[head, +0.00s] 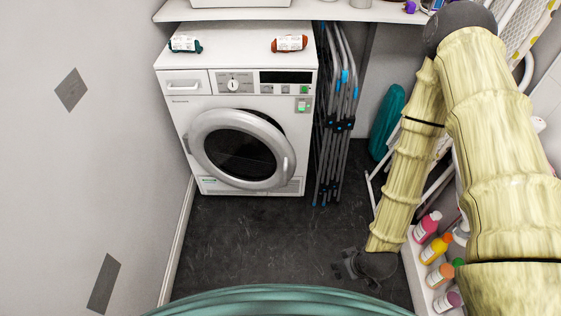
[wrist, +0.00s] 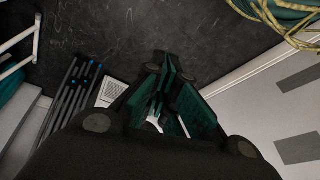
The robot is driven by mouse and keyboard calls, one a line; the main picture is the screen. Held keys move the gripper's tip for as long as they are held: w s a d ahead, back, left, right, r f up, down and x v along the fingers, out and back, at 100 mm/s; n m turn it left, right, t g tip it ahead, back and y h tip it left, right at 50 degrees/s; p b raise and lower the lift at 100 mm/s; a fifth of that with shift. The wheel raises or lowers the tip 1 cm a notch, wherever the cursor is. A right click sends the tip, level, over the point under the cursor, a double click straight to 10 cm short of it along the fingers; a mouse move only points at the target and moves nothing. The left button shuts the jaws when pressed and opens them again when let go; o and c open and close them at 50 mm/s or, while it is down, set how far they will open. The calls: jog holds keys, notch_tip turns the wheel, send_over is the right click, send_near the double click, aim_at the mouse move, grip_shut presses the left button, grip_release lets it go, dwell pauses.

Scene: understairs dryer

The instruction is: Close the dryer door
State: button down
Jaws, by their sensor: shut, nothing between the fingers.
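The white dryer (head: 237,110) stands against the back wall in the head view. Its round door (head: 240,150) has a grey ring and dark glass, with a handle at the right of the ring. The door lies at or very near the dryer front; I cannot tell whether it is latched. My gripper (head: 346,266) is low over the dark floor, to the right and in front of the dryer, apart from the door. In the wrist view its dark green fingers (wrist: 168,88) are shut and empty. A small white part of what may be the dryer shows beside them.
Folded grey racks (head: 338,115) stand right of the dryer. A low shelf with bottles (head: 437,247) is at the right. Two rolled items (head: 290,43) lie on the dryer. A teal rim (head: 280,300) is at the bottom. The floor (head: 262,235) before the dryer is clear.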

jog(key=w+a+f+n+t+y+b, duration=0.2)
jog(key=w+a+f+n+b, duration=0.15)
jog(key=w+b, duration=0.4)
jog(key=n+t+y+b, duration=0.7)
jog(key=n+t+b, duration=0.1)
jog(key=n+b, duration=1)
send_near(274, 146)
jog(key=s+d, duration=0.4)
jog(key=s, duration=0.3)
jog(key=shift+m, duration=0.25)
jog(key=shift+w+d+r+b+x, duration=0.15)
jog(key=shift+b+x, duration=0.55)
jog(key=shift+x, duration=1.4)
jog(key=shift+w+d+r+b+x, duration=0.1)
jog(key=shift+w+d+b+x, duration=0.45)
jog(key=shift+x, duration=1.5)
jog(key=shift+s+a+r+b+x, duration=0.1)
jog(key=shift+b+x, duration=0.8)
jog(key=shift+x, duration=1.2)
